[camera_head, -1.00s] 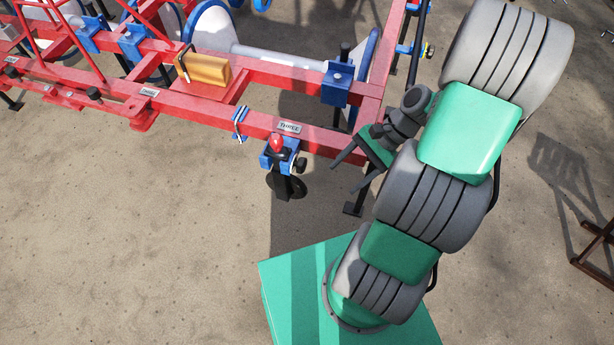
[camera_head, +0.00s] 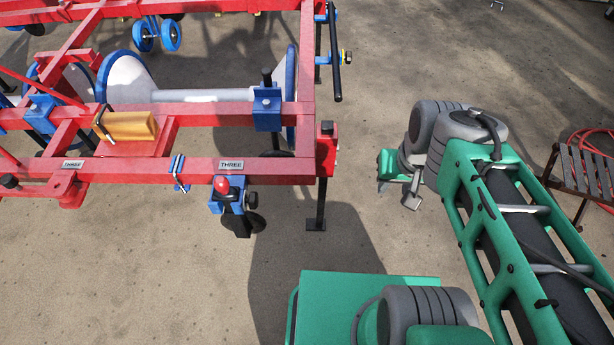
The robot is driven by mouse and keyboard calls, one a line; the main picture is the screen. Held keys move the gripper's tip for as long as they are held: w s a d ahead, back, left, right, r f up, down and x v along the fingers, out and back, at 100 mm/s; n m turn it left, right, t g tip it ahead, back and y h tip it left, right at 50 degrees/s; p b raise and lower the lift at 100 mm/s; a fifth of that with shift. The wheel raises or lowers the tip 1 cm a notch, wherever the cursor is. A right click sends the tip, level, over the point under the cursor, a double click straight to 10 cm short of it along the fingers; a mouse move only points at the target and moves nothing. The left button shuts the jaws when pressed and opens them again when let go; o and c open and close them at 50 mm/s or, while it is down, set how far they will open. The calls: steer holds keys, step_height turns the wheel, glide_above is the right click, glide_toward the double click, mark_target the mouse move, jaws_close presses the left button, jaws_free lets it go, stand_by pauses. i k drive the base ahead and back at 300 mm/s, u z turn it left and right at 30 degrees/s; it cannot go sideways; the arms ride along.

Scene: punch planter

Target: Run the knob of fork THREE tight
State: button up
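A plate reading THREE (camera_head: 231,164) is on the red frame's front beam. Just below it hangs a blue clamp (camera_head: 232,207) with a red ball-shaped top (camera_head: 221,185). A black knob (camera_head: 252,198) sticks out of the clamp's right side, with a dark disc behind and below. How tight the knob is cannot be seen. My gripper (camera_head: 384,187) is right of the frame's corner, well apart from the clamp and knob. Its fingers are small and partly hidden by the hand, so their opening is unclear. Nothing visible is held.
The red frame (camera_head: 190,171) fills the upper left, with a yellow block (camera_head: 129,125) on it. A black support leg (camera_head: 320,203) stands between the clamp and my gripper. A slatted bench (camera_head: 585,172) is at far right. The ground in front of the clamp is clear.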

mark_target(252, 201)
steer(key=z, duration=0.5)
steer(key=k, duration=1.35)
steer(key=u, duration=1.75)
steer(key=i, duration=1)
